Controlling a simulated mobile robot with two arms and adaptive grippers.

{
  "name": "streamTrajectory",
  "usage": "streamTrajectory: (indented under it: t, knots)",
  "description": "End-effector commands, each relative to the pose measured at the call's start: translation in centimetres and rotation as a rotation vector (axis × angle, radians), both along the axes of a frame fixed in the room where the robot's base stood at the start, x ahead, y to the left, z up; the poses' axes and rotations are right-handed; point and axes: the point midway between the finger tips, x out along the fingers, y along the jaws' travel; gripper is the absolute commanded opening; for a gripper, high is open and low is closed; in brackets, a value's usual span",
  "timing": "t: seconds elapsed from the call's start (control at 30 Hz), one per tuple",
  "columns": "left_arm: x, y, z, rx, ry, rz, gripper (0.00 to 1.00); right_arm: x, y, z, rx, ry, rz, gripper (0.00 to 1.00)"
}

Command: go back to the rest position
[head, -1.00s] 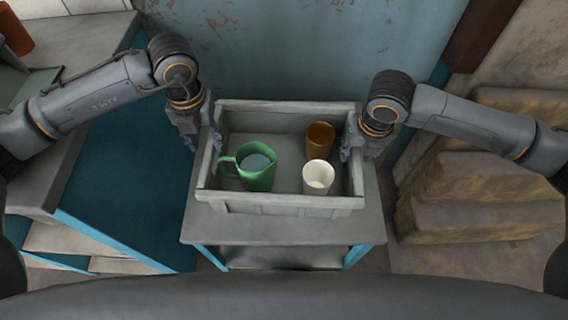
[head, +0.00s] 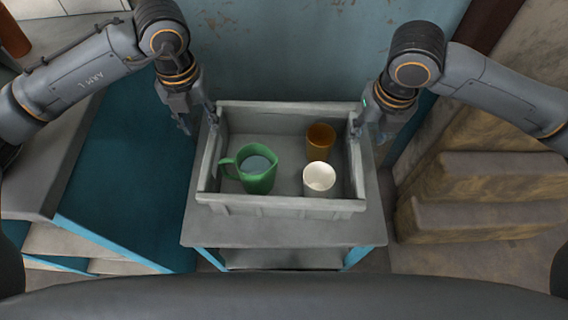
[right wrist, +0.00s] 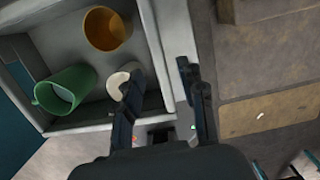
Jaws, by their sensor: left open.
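A grey crate (head: 280,205) stands on a small table and holds a green jug (head: 258,178), a white cup (head: 319,180) and an orange-brown cup (head: 320,142). My left gripper (head: 199,124) is open and empty at the crate's far left corner. My right gripper (head: 370,133) is open and empty by the crate's right wall. In the right wrist view, its two fingers (right wrist: 156,82) stand apart with the crate's wall showing beyond them. The same view shows the jug (right wrist: 67,90), the orange-brown cup (right wrist: 107,29) and part of the white cup (right wrist: 118,83), which a finger partly hides.
The grey table (head: 280,232) has a bare strip in front of the crate. A teal-sided counter (head: 125,205) is to the left. Stone-like steps (head: 480,205) are to the right. A worn blue wall (head: 300,50) rises behind.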

Motion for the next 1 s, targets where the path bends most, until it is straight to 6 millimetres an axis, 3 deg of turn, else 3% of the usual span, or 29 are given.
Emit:
streamTrajectory:
  t: [0.2,0.8,0.87,1.0]
  knots:
    - [0.0,0.0,0.0,0.000,0.000,0.000,0.40,-0.3,-0.1,2.1,0.000,-0.001,0.000,0.40]
    - [0.0,0.0,0.1,0.000,0.000,0.001,0.40,-0.3,-0.1,2.4,0.000,0.000,0.000,0.40]
    - [0.0,0.0,0.7,0.000,-0.001,0.001,0.40,-0.3,-0.1,2.9,0.000,0.000,0.000,0.40]
    - [0.0,0.0,3.9,0.000,-0.001,0.001,0.40,-0.3,-0.1,6.2,0.000,-0.001,0.000,0.40]
